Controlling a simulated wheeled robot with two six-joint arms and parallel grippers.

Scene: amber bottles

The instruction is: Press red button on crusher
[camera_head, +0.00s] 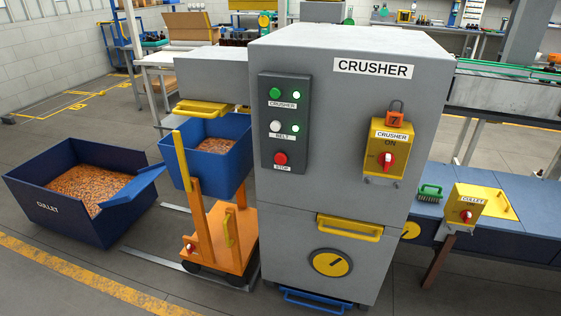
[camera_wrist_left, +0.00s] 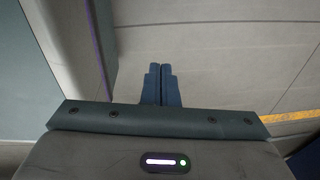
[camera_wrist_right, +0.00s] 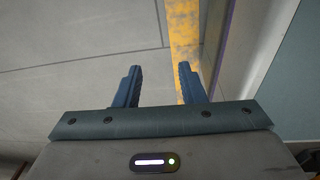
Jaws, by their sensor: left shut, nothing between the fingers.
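The crusher (camera_head: 340,140) is a tall grey cabinet in the middle of the head view. On its left front is a dark control panel (camera_head: 285,125). The panel has a green button (camera_head: 275,93) at the top, a white button (camera_head: 275,126) below it, and a red button (camera_head: 280,158) marked STOP at the bottom. Green lamps glow beside the upper two. No gripper shows in the head view. My left gripper (camera_wrist_left: 162,70) is shut and empty over the floor. My right gripper (camera_wrist_right: 158,72) is open and empty, with its fingers apart over the floor.
A yellow box (camera_head: 388,160) with a red rotary switch is on the crusher's right front. A blue bin (camera_head: 60,205) of cullet and an orange cart (camera_head: 225,240) with a blue tub stand to the left. A grey-blue bench (camera_head: 515,225) is at right.

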